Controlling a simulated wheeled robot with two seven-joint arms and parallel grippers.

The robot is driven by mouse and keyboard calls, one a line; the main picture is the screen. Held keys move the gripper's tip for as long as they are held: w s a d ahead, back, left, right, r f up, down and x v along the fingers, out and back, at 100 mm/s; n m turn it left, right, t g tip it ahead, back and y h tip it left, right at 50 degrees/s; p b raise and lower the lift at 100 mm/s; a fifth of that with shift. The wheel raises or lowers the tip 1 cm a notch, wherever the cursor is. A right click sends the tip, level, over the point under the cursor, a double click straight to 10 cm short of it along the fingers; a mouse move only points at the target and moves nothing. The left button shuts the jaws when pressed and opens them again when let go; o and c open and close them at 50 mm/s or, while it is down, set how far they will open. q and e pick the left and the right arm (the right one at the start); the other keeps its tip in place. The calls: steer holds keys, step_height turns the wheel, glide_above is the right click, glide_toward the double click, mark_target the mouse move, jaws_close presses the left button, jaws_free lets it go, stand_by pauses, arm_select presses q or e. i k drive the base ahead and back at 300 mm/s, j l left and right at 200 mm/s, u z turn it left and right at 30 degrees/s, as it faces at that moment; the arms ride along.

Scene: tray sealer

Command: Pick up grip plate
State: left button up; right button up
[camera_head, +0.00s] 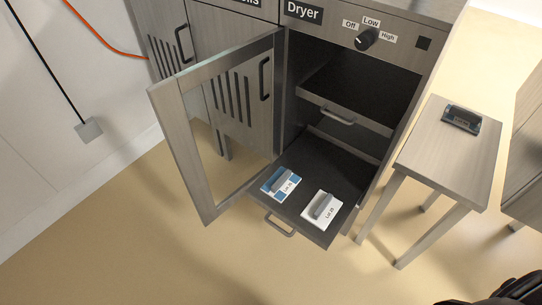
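A blue-and-white plate with a grey grip handle (281,183) lies on the left of the pulled-out lower dryer tray (296,213). A white plate with a grey grip handle, labelled like "Lot 25" (322,209), lies to its right on the same tray. A third, dark plate with a grip and a blue-white label (462,118) lies on the small side table (446,158). The pictures do not tell which of these is the task's grip plate. Neither of my grippers can be made out. No gripper touches any of the plates.
The dryer's framed door (193,150) stands open to the left. An upper tray (340,113) sits inside the dryer (371,72). The dial (367,39) is above. Another table (527,150) stands at the right edge. The floor in front is clear. Dark parts show at the bottom right.

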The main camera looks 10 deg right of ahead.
mark_target(323, 208)
steer(key=z, duration=1)
